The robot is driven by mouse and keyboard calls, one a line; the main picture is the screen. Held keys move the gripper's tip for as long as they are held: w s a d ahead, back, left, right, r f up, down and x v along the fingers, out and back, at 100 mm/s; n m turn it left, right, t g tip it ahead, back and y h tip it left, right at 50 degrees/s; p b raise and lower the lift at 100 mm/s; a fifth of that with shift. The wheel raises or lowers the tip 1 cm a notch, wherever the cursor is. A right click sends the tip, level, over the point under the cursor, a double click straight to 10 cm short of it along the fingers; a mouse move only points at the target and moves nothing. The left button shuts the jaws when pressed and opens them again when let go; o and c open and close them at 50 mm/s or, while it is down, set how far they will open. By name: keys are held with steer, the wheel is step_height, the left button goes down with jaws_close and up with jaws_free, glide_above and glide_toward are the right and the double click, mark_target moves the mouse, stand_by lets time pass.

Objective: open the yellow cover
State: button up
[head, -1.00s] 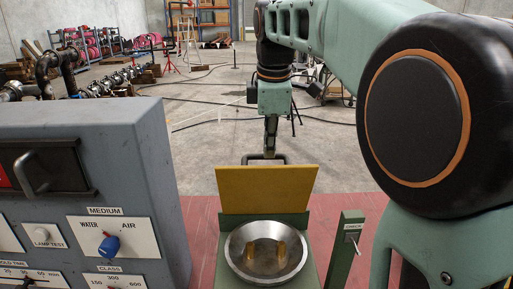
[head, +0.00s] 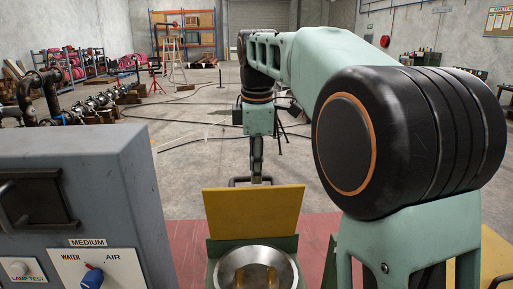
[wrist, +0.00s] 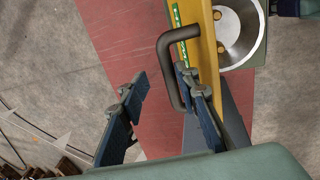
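The yellow cover (head: 253,212) stands raised at the back of the green base, above the round metal flange (head: 256,270). In the wrist view the cover (wrist: 209,45) appears nearly edge-on. Its dark U-shaped handle (wrist: 166,70) sticks out from the far face; the top of the handle (head: 250,180) shows behind the cover in the head view. My gripper (wrist: 160,108) is open, with its fingers wide apart. One finger overlaps the handle's loop near the cover and the other is outside it, clear of the bar. Whether the inner finger touches is unclear.
A grey control panel (head: 75,180) with knobs and a dark handle stands close on the left. A green post (head: 330,262) is to the right of the base, partly hidden by my arm. Open concrete floor lies behind.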

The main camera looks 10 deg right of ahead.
step_height(320, 180, up, 10)
steer(key=s, duration=0.2)
steer(key=shift+f, duration=0.15)
steer(key=shift+f, duration=0.1)
